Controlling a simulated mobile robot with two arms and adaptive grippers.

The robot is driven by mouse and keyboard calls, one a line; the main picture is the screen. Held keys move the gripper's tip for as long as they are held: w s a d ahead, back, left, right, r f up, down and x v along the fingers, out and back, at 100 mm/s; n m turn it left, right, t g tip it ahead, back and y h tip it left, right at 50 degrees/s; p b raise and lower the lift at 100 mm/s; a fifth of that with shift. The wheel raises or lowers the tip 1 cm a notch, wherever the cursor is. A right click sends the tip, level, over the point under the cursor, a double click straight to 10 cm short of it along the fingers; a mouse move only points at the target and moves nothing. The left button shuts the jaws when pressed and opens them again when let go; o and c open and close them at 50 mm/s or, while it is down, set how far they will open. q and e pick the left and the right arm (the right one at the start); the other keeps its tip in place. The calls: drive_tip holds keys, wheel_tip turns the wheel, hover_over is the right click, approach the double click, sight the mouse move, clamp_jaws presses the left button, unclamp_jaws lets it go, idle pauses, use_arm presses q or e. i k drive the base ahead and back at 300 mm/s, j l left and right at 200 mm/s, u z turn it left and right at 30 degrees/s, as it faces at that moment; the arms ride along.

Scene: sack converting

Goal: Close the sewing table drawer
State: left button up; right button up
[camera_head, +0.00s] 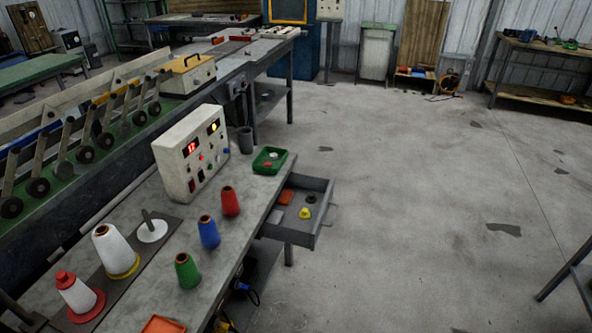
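The sewing table (215,278) runs from the lower left toward the middle of the view. Its grey drawer (297,233) is pulled out on the right side, over the floor. A handle (329,216) shows on the drawer's front. Inside the drawer lie an orange piece (286,198), a small yellow object (305,213) and a dark round object (310,198). Neither of my grippers shows in the head view.
On the table stand a white control box (191,153), a green tray (270,160), a dark cup (245,140) and several thread cones, including a red one (230,201) and a blue one (209,232). The floor (420,210) right of the drawer is clear. A table leg (565,270) shows at far right.

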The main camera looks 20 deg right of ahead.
sight(292, 205)
drive_tip(key=k+z, duration=0.1)
drive_tip(key=z, duration=0.3)
drive_tip(key=k+l+z, duration=0.1)
drive_tip(key=z, duration=0.3)
drive_tip(key=i+l+u, duration=0.2)
drive_tip(key=i+l, duration=0.15)
drive_tip(key=i, duration=0.3)
drive_tip(key=i+l+u, duration=0.15)
drive_tip(key=i+l, duration=0.3)
drive_tip(key=i, duration=0.15)
drive_tip(key=u, duration=0.8)
